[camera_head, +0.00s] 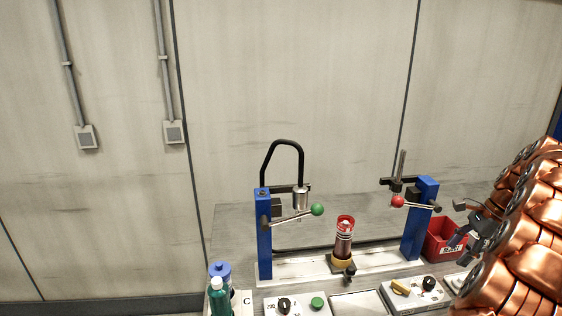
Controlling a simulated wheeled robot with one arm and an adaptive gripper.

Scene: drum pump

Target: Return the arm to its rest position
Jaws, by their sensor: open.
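My copper-coloured arm (525,225) fills the right edge of the head view, folded in several thick links. My gripper (462,222) sticks out to the left of the arm, in front of the red bin. Its dark fingers are apart and I see nothing between them. A pump part with a red top (344,238) stands upright on a small yellow and black holder in the middle of the fixture, well to the left of my gripper.
The fixture has a left blue post (264,235) with a green-knobbed lever and a right blue post (418,220) with a red-knobbed lever. A red bin (439,240) stands beside it. Control boxes (297,305), a green bottle (219,298) and a blue-lidded container (220,270) line the front.

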